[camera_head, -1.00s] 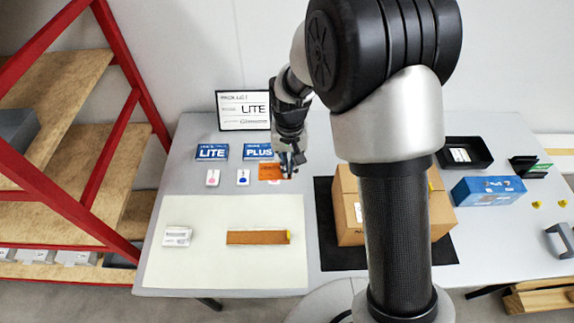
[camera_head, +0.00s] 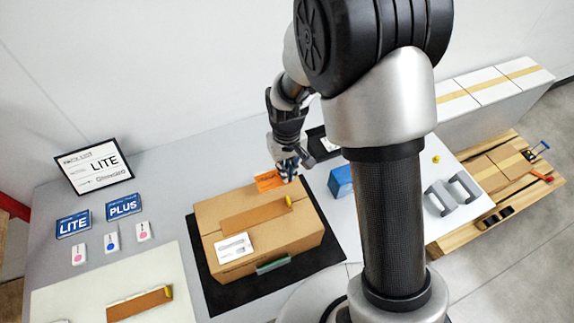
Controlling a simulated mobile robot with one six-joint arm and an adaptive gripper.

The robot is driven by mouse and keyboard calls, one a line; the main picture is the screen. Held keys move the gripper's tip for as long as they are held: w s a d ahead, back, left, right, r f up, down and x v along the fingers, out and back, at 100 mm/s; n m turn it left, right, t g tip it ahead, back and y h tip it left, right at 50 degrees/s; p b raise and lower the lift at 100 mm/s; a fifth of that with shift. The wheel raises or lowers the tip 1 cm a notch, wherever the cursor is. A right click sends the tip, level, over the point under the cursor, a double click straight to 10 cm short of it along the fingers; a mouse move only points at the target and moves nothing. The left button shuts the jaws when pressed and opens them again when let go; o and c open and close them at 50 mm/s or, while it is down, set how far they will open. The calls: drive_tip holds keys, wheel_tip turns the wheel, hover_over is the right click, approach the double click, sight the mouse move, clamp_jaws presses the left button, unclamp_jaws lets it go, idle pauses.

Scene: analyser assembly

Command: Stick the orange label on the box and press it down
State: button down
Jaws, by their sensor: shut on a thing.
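The cardboard box (camera_head: 268,238) sits closed on the black mat (camera_head: 212,290). A brown strip (camera_head: 245,220) with a yellow end lies along its top, and a white label (camera_head: 234,247) is on the top near its front left. My gripper (camera_head: 287,172) is shut on the orange label (camera_head: 268,182), held at the far edge of the box, with the label left of the fingers. I cannot tell whether the label touches the box. My arm hides part of the table to the right.
A screen reading LITE (camera_head: 95,167) stands at the back left. Blue LITE (camera_head: 74,225) and PLUS (camera_head: 124,207) cards and several small white cards lie before it. A blue box (camera_head: 341,182) and grey brackets (camera_head: 452,193) are to the right.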

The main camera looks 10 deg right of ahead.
drive_tip(key=shift+d+f, duration=0.1)
drive_tip(key=shift+d, duration=0.1)
drive_tip(key=shift+a+f+b, duration=0.2)
drive_tip(key=shift+f+b, duration=0.5)
drive_tip(key=shift+f, duration=0.15)
drive_tip(key=shift+f+b, duration=1)
drive_tip(key=shift+f, duration=0.35)
drive_tip(key=shift+f, duration=0.2)
drive_tip(key=c, duration=1.7)
unclamp_jaws()
drive_tip(key=shift+r, duration=0.1)
